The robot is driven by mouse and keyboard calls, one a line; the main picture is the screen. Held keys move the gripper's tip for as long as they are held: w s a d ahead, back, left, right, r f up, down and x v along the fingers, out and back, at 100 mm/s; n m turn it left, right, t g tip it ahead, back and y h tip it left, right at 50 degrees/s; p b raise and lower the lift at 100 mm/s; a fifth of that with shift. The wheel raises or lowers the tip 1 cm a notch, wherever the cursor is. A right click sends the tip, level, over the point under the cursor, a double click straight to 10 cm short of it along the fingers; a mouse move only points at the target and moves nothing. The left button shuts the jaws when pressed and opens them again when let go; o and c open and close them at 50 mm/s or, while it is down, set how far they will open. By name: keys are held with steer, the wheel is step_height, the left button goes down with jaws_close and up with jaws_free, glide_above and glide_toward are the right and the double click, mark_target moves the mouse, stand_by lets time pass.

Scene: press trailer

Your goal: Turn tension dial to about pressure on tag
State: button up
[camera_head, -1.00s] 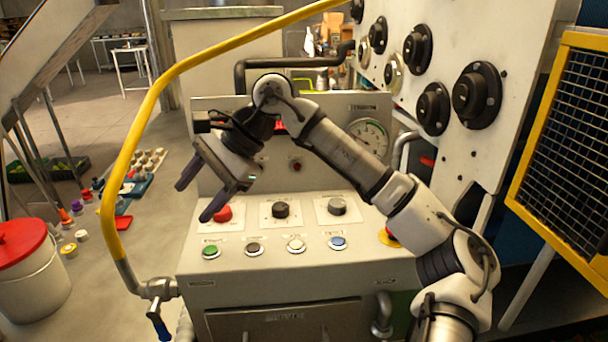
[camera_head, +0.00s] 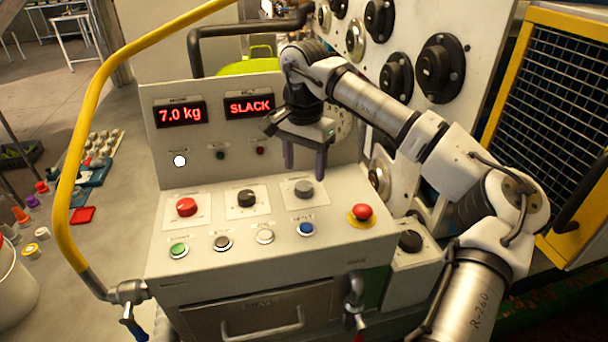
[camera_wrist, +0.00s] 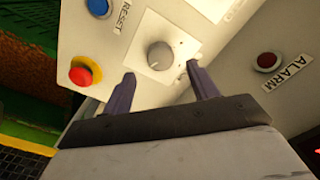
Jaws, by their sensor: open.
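A grey dial (camera_head: 303,189) sits on a white plate at the right of the sloped console panel; it also shows in the wrist view (camera_wrist: 160,55). A black dial (camera_head: 246,198) is on the plate to its left. Their labels are too small to read, so I cannot tell which is the tension dial. My gripper (camera_head: 304,172) is open and empty, pointing down just above the grey dial. In the wrist view its fingers (camera_wrist: 161,82) are either side of and short of the dial. A round gauge (camera_head: 342,120) is mostly hidden behind my gripper. I see no readable pressure tag.
Displays read "7.0 kg" (camera_head: 180,113) and "SLACK" (camera_head: 249,106). A red knob (camera_head: 186,207), several push buttons including a blue one (camera_head: 306,229), and a red emergency stop (camera_head: 362,211) surround the dials. A yellow rail (camera_head: 75,170) runs along the left.

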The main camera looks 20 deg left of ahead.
mark_target(304, 185)
steer(key=shift+f+p, duration=0.5)
steer(key=shift+f, duration=1.85)
steer(key=c, duration=1)
